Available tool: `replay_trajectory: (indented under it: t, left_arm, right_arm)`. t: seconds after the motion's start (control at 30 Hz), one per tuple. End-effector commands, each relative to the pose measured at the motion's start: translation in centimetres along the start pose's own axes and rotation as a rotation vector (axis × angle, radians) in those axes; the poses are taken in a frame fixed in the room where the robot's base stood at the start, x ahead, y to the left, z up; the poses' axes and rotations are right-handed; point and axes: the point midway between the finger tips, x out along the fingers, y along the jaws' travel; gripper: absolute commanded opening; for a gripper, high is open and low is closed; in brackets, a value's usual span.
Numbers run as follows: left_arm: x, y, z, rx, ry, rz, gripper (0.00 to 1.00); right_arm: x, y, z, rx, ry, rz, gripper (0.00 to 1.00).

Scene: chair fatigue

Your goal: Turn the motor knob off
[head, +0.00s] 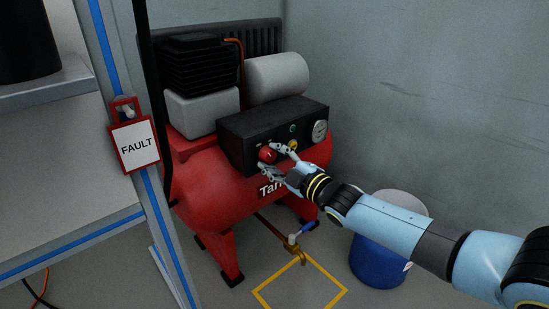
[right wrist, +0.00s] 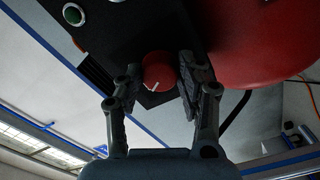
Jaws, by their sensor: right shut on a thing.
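The red motor knob (head: 267,154) sits on the front of the black control box (head: 235,135) of a red compressor (head: 205,190). My right gripper (head: 278,160) is at the knob, with one finger on each side of it. The right wrist view shows the round knob (right wrist: 157,68) between the fingers of the right gripper (right wrist: 160,80), which is shut on it. A white mark on the knob points down and left in that view. The labels around the knob are too small to read. My left gripper is not in view.
A round gauge (head: 320,131) and a green button (head: 293,128) are on the box near my gripper. A blue-handled valve (head: 306,228) is below the tank. A blue bucket (head: 378,262) stands under my right arm. A FAULT sign (head: 136,147) hangs at the left.

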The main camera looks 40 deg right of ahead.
Motion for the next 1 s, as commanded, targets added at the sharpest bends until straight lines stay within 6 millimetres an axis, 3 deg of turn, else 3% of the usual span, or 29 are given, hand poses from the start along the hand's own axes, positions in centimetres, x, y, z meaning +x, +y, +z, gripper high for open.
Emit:
replay_trajectory:
  t: [0.4, 0.43, 0.57, 0.87, 1.0]
  left_arm:
    - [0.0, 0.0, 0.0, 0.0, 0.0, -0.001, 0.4]
    - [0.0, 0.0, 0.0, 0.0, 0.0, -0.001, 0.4]
    - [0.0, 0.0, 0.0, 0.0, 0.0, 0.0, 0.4]
    - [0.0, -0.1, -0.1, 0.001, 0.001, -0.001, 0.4]
    - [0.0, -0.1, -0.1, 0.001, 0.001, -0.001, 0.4]
  right_arm:
    - [-0.1, -0.1, 0.1, -0.006, -0.002, -0.003, 0.06]
    - [-0.1, -0.1, 0.1, -0.006, -0.002, -0.003, 0.41]
    - [-0.1, -0.1, 0.1, -0.006, -0.002, -0.002, 0.58]
    - [-0.1, -0.1, 0.0, -0.006, -0.001, -0.001, 0.61]
    - [-1.6, -0.1, 0.1, -0.006, -0.001, -0.003, 0.61]
